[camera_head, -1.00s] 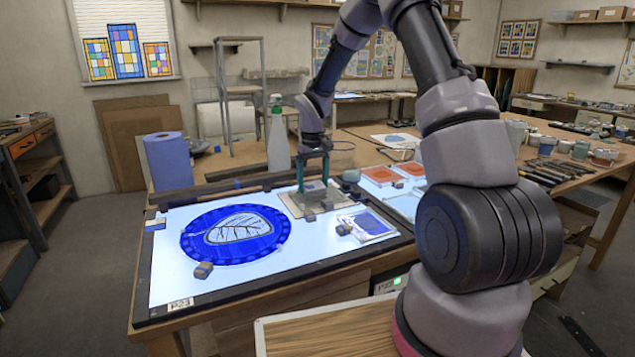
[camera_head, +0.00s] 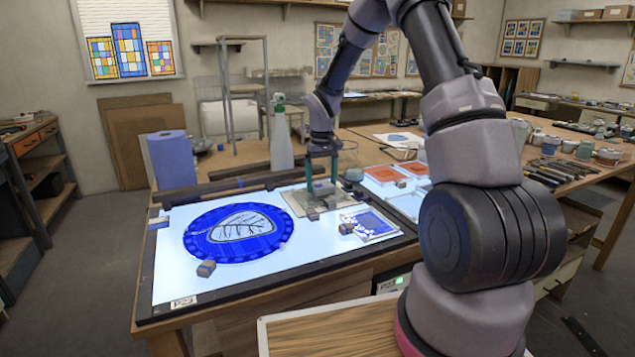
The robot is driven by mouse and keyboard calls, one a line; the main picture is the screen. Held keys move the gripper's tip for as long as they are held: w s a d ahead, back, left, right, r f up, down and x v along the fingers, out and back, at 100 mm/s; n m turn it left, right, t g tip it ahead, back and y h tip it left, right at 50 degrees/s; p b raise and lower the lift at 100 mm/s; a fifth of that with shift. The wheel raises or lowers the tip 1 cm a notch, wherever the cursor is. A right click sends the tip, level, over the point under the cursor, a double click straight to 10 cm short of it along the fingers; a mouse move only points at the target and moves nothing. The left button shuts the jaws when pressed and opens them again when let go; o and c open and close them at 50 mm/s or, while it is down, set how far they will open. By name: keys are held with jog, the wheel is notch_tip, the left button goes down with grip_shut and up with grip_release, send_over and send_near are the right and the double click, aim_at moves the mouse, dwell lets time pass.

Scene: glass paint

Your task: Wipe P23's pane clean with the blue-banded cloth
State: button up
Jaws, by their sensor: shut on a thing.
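The round blue pane (camera_head: 267,242) with a pale leaf shape and dark veins lies on the lit white table (camera_head: 171,268). A tag (camera_head: 183,301), too blurred now to read surely, sits at the table's front left edge. My gripper (camera_head: 322,185) points down right of and behind the pane, over a square beige sheet (camera_head: 300,205). It is shut on a small greyish thing (camera_head: 323,189), low over or touching the sheet. I cannot see a blue band on it, so I cannot tell if it is the cloth.
A small block (camera_head: 206,268) stands at the pane's front edge. A square blue-and-white pane (camera_head: 371,224) lies to the right, with another block (camera_head: 346,229) beside it. A spray bottle (camera_head: 281,145) and a blue paper roll (camera_head: 171,162) stand behind the lit table.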

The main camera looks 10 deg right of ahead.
jog(key=shift+d, duration=1.1)
jog(key=shift+s+a, duration=0.2)
jog(key=shift+a, duration=0.7)
jog(key=shift+s+a, duration=0.15)
jog(key=shift+a, duration=0.8)
jog(key=shift+s+a, duration=0.2)
jog(key=shift+a, duration=0.7)
jog(key=shift+r, duration=0.15)
jog(key=shift+r, duration=2.4)
jog(key=shift+d, duration=0.1)
